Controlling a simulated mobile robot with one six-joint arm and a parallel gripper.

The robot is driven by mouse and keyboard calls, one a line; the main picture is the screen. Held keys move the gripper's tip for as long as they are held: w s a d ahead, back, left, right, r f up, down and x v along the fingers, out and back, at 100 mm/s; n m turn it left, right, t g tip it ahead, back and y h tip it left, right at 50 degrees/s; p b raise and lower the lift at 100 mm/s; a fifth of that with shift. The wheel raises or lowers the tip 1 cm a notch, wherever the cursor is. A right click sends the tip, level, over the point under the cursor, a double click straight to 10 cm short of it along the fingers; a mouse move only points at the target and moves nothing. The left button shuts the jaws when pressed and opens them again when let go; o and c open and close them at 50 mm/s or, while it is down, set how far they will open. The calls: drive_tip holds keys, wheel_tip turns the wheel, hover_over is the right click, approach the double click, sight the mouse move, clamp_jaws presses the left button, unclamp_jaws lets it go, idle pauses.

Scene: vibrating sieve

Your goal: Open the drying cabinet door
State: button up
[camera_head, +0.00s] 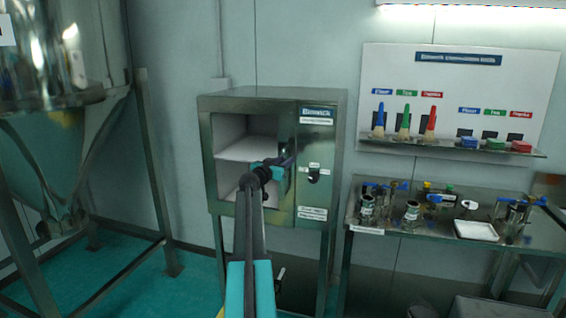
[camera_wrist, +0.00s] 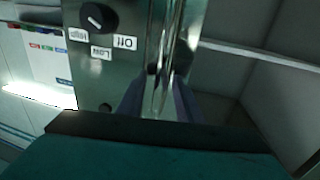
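The drying cabinet (camera_head: 275,97) stands against the wall in the middle of the head view. Its white inside and a shelf show at the front left; I cannot tell whether through a clear pane or an open front. My gripper (camera_head: 286,162) is at the right edge of that opening, beside the control panel (camera_head: 315,145). In the wrist view, an upright shiny bar, seemingly the door handle (camera_wrist: 172,40), runs between the fingers (camera_wrist: 162,88). The fingers look closed on it. The fingertips are small and partly hidden in the head view.
A dark knob (camera_wrist: 98,18) is on the panel close by. A metal table (camera_head: 400,240) with jars and a white tray (camera_head: 476,230) stands to the right. A large metal hopper (camera_head: 50,170) on legs stands left.

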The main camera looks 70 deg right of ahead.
clamp_jaws()
drive_tip(key=shift+s+a+f, duration=0.1)
drive_tip(key=shift+s+a, duration=0.05)
